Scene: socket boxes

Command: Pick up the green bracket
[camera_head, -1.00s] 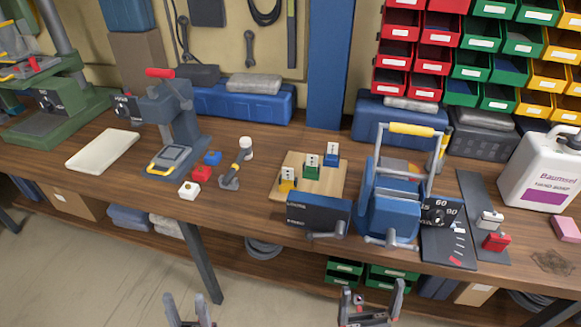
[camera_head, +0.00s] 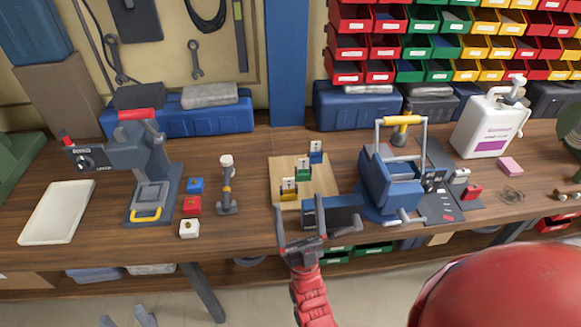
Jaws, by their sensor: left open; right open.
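The green bracket (camera_head: 303,174) stands on a light wooden board (camera_head: 275,170) in the middle of the bench. A yellow bracket (camera_head: 289,195) stands in front of it and a blue bracket (camera_head: 316,157) behind it. White tags show on all three. My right gripper (camera_head: 300,230) is open and empty at the bench's front edge, in front of the board and apart from the green bracket. My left gripper (camera_head: 130,316) is low at the bottom left, in front of the bench; only its open fingers show.
A dark blue block with a handle (camera_head: 335,217) lies at the board's front right, close to my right gripper. A blue machine (camera_head: 390,180) stands to the right. Red, blue and white blocks (camera_head: 192,205) and an upright tool (camera_head: 227,185) stand left of the board.

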